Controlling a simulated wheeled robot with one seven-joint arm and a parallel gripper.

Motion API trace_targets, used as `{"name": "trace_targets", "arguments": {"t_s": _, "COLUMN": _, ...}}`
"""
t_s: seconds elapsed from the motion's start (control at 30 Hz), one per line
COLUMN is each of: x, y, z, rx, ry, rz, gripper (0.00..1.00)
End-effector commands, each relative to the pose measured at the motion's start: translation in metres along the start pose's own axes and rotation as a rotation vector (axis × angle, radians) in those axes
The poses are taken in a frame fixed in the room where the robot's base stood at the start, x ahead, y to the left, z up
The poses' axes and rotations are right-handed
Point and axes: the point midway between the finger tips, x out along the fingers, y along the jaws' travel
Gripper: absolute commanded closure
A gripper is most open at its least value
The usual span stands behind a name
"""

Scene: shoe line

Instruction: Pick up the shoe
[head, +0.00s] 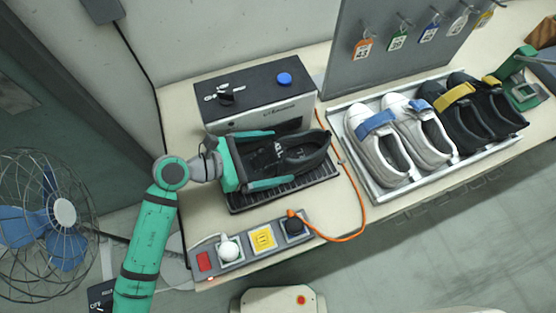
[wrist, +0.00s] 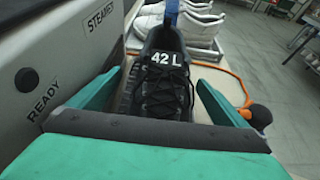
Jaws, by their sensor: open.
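A black lace-up shoe (head: 303,155) lies on a dark ribbed tray (head: 245,202) in front of the grey steamer box. Its tongue carries the white label "42 L", which is clear in the wrist view on the shoe (wrist: 162,85). My gripper (head: 268,158) is open, with one green finger along each long side of the shoe. In the wrist view my gripper (wrist: 160,100) also has its fingers apart, with the shoe between them. I cannot tell whether either finger touches the shoe. The shoe's near end is hidden behind the gripper body.
The steamer box (head: 265,118) stands close behind the tray. A power strip (head: 205,262) with plugs lies in front, and an orange cable (head: 364,200) loops to the right. A rack (head: 378,202) of white and black shoes stands further right, below hanging tags.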

Motion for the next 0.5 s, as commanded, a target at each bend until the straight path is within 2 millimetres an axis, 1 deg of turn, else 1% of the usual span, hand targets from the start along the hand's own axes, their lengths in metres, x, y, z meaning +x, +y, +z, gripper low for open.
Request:
{"name": "trace_targets", "arguments": {"t_s": 0.03, "x": 0.0068, "y": -0.0002, "z": 0.0005, "rx": 0.0, "ry": -0.001, "rz": -0.002, "gripper": 0.03}}
{"name": "trace_targets", "arguments": {"t_s": 0.13, "x": 0.0133, "y": 0.0004, "z": -0.0002, "rx": -0.002, "ry": 0.0, "rz": 0.002, "gripper": 0.03}}
{"name": "trace_targets", "arguments": {"t_s": 0.4, "x": 0.013, "y": 0.0017, "z": -0.0014, "rx": -0.005, "ry": 0.0, "rz": 0.008, "gripper": 0.03}}
{"name": "trace_targets", "arguments": {"t_s": 0.47, "x": 0.0132, "y": 0.0016, "z": -0.0013, "rx": -0.004, "ry": 0.0, "rz": 0.008, "gripper": 0.17}}
{"name": "trace_targets", "arguments": {"t_s": 0.5, "x": 0.0135, "y": 0.0015, "z": -0.0012, "rx": -0.004, "ry": 0.0, "rz": 0.007, "gripper": 0.27}}
